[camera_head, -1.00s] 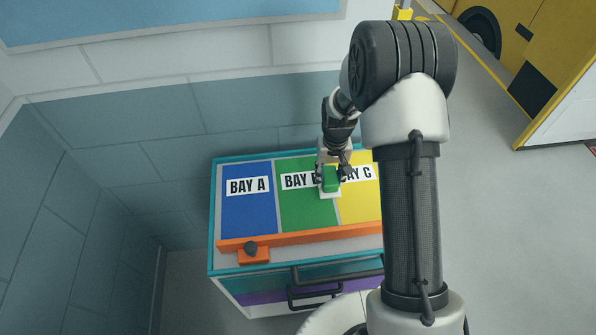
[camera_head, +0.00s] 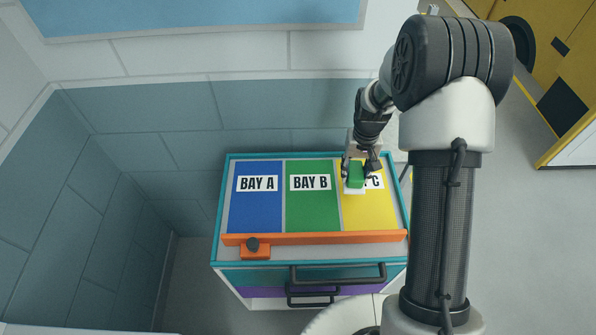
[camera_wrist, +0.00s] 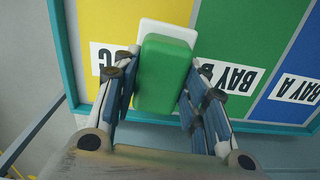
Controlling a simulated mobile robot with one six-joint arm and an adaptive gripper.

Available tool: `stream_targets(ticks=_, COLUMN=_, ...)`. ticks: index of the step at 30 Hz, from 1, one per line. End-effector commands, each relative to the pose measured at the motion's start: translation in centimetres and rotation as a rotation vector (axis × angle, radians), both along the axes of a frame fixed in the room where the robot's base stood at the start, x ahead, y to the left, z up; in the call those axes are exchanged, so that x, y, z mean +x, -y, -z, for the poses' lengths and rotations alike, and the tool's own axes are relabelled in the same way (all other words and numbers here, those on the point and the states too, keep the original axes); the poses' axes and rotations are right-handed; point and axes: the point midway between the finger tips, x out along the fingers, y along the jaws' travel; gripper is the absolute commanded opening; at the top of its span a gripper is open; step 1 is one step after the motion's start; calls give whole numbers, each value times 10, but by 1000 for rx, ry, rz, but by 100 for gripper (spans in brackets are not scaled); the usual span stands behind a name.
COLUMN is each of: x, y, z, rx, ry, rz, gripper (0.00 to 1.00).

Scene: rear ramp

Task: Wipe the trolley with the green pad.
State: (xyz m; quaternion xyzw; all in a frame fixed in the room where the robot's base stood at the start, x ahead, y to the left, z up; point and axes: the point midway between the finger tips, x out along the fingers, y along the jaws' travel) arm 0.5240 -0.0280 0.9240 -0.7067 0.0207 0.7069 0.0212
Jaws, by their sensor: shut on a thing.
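The trolley (camera_head: 216,250) stands against the tiled wall, its top split into blue Bay A (camera_head: 256,210), green Bay B (camera_head: 312,212) and yellow Bay C (camera_head: 370,212). My gripper (camera_head: 360,170) is over Bay C, shut on the green pad (camera_head: 355,176), which has a white underside. In the wrist view the pad (camera_wrist: 165,75) sits between my fingers (camera_wrist: 160,95), its white base over the yellow panel near the green one. The pad hides part of the Bay C label. I cannot tell whether its white face touches the top.
An orange bar (camera_head: 315,238) runs along the trolley's front edge, with an orange block and dark knob (camera_head: 252,248) at its left. Dark drawer handles (camera_head: 335,274) stick out in front. A yellow vehicle (camera_head: 565,70) stands at the upper right, with open grey floor between.

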Motion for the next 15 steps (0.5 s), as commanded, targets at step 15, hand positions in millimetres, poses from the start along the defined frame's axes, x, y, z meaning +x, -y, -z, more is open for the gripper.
stream_targets(ticks=15, x=1, y=-1, z=-31, rx=0, ry=0, rz=-1, gripper=20)
